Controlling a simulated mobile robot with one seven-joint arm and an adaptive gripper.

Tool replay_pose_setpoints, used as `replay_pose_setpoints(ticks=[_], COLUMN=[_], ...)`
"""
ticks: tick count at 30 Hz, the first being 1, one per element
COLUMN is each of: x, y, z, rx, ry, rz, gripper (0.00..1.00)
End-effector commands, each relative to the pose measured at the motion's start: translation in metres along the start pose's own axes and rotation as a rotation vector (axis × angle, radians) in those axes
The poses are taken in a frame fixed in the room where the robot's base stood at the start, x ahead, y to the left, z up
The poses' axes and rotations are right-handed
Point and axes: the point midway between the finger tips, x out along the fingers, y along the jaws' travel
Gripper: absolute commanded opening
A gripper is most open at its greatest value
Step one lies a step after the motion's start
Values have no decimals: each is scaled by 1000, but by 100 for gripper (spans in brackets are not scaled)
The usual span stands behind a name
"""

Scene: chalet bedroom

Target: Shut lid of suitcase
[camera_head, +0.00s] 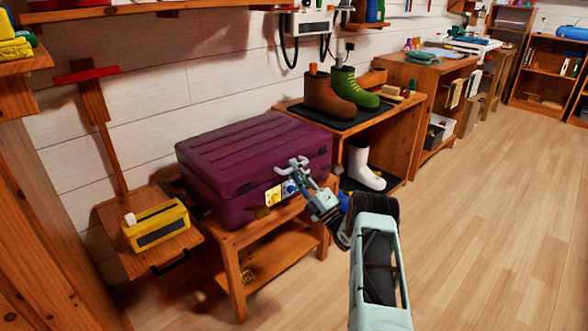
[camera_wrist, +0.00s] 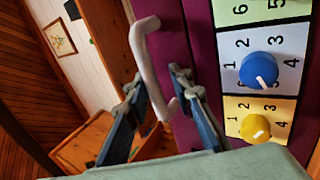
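A purple suitcase (camera_head: 245,155) lies on a low wooden table, and its ribbed lid (camera_head: 240,140) looks down on the base, with no gap that I can make out. My gripper (camera_head: 303,178) is at its front, by the pale handle (camera_wrist: 145,60). In the wrist view my gripper (camera_wrist: 158,88) has its two fingers apart, one on each side of the handle's lower part. I cannot tell if either finger touches it. A blue dial (camera_wrist: 259,70) and a yellow dial (camera_wrist: 255,128) sit on number plates on the suitcase front.
The low wooden table (camera_head: 240,238) carries the suitcase. A yellow box-like object (camera_head: 157,225) stands on a wooden seat at left. Boots (camera_head: 330,95) stand on a shelf unit behind, with a white boot (camera_head: 362,165) below. The floor (camera_head: 480,220) at right is clear.

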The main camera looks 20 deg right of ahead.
Motion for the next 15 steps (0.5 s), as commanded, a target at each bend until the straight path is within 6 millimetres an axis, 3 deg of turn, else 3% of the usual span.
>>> replay_pose_setpoints(ticks=[8, 15], x=[-6, -48], y=[-3, -3], z=[0, 0], rx=[3, 3], ry=[-1, -4], rz=[-7, -8], gripper=[17, 17])
